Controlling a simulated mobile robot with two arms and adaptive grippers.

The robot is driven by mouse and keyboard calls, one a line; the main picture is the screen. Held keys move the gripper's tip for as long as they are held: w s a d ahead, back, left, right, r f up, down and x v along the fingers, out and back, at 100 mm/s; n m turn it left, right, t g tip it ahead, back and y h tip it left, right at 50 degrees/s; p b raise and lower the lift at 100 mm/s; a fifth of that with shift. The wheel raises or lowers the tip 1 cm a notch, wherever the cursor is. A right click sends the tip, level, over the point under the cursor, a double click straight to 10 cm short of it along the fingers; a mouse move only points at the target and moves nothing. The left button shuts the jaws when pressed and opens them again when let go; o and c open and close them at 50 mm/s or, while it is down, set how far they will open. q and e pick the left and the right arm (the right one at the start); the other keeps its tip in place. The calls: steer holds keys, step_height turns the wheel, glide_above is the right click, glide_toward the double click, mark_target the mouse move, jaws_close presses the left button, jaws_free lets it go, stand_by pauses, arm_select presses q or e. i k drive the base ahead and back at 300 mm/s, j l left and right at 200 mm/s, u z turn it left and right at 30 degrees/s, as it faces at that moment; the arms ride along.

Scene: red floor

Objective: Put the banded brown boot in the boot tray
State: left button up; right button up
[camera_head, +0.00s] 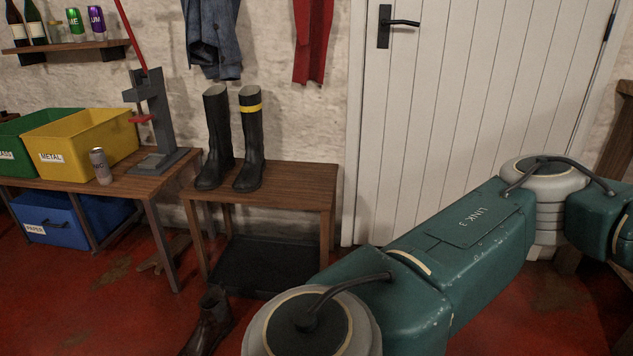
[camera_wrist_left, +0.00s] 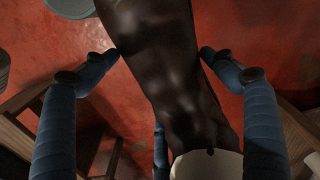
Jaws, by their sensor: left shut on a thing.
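My left gripper (camera_wrist_left: 165,60) shows in the left wrist view, with blue jointed fingers on both sides of a dark brown boot (camera_wrist_left: 178,80). It is shut on this boot, which runs from the top edge to a pale area at the bottom, perhaps its opening. No band can be made out on the part in view. In the head view a brown boot (camera_head: 208,326) is at the lower left by the floor, cut off by the frame; I cannot tell if it is the held one. The black boot tray (camera_head: 262,264) lies low under the wooden bench. My right gripper is out of view.
On the bench (camera_head: 300,182) stand a plain black boot (camera_head: 216,135) and a black boot with a yellow band (camera_head: 250,135). A table with bins (camera_head: 95,140) stands left of it. My large green arm link covers the lower right. A white door (camera_head: 450,120) is behind.

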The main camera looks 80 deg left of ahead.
mark_target(289, 268)
steer(key=i+j+u, duration=0.1)
steer(key=i+u, duration=0.9)
steer(key=i+l+u, duration=0.3)
steer(key=u, duration=0.2)
steer(key=i+j+u, duration=0.2)
steer(key=u, duration=0.2)
steer(key=i+u, duration=0.4)
steer(key=i+j+u, duration=0.1)
steer(key=u, duration=0.35)
steer(key=i+l+u, duration=0.15)
steer(key=i+u, duration=0.25)
steer(key=i+j, duration=0.2)
steer(key=i, duration=0.2)
steer(key=i+j, duration=0.15)
steer(key=i, duration=0.25)
